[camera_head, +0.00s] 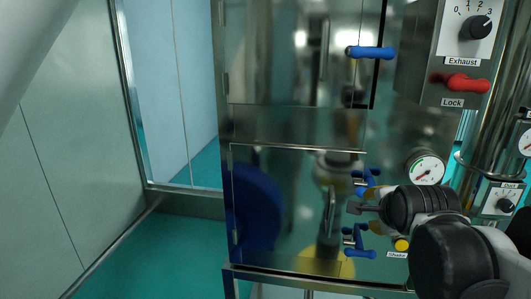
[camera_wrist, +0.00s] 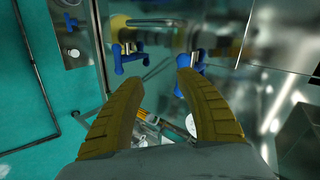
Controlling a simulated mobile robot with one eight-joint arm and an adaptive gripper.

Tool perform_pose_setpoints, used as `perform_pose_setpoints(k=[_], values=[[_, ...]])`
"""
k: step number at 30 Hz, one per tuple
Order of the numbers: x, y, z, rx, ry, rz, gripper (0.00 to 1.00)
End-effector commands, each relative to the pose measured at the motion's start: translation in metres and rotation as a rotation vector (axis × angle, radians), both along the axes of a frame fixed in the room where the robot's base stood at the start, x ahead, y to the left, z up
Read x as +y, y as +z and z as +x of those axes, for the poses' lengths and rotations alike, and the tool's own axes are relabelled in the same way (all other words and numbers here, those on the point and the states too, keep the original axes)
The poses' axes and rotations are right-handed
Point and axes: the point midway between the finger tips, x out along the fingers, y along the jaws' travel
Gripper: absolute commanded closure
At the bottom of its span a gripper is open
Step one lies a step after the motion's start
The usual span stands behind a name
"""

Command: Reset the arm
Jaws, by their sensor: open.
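My gripper (camera_head: 362,207) shows at the lower right in the head view, in front of the steel cabinet and pointing left. In the wrist view its two yellow-brown fingers (camera_wrist: 158,92) are spread apart with nothing held between them. Blue handles show just beyond the fingertips, one at the left (camera_wrist: 128,58) and one at the right (camera_wrist: 194,64). In the head view, a blue handle (camera_head: 366,181) is above the gripper and another (camera_head: 357,244) below it. I cannot tell the exact gap to them.
The steel cabinet (camera_head: 290,126) has a blue upper handle (camera_head: 371,52). A red Lock lever (camera_head: 466,84), the Exhaust dial (camera_head: 475,27) and a pressure gauge (camera_head: 427,170) are at the right. Green floor (camera_head: 155,250) is clear at the left, beside a grey wall panel (camera_head: 70,130).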

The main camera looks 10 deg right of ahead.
Motion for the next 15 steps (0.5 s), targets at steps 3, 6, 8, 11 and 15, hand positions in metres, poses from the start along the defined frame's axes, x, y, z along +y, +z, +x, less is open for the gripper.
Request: perform_pose_setpoints(k=[3, 6, 8, 11, 15], values=[[0.03, -0.082, -0.03, 0.103, 0.199, -0.176, 0.58], [0.054, -0.139, -0.057, 0.19, 0.4, -0.344, 0.58], [0.066, -0.173, -0.074, 0.237, 0.525, -0.444, 0.58], [0.086, -0.228, -0.101, 0.303, 0.734, -0.601, 0.58], [0.106, -0.288, -0.134, 0.363, 0.987, -0.785, 0.58]])
